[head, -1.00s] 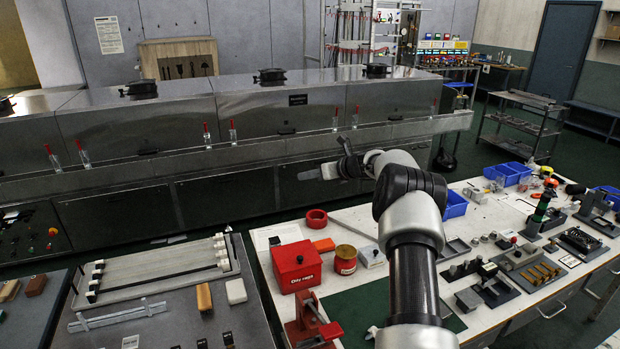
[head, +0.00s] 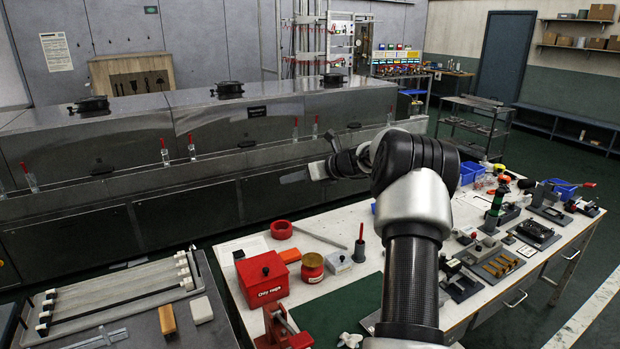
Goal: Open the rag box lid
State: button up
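The rag box is a red box labelled "Oily rags" (head: 262,279) at the left end of the white workbench. Its lid is down, with a small dark knob on it. My gripper (head: 308,174) is up in the air, beyond the bench's back edge and in front of the dryer, to the upper right of the box. It points left and is well apart from the box.
A red vise (head: 278,328) stands in front. A green mat (head: 345,312) lies to the right. The steel dryer (head: 180,140) runs along the back.

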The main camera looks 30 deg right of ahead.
jog(key=v, duration=0.6)
jog(key=shift+s+r+b, duration=0.2)
jog(key=shift+s+b, duration=0.1)
jog(key=shift+d, duration=0.1)
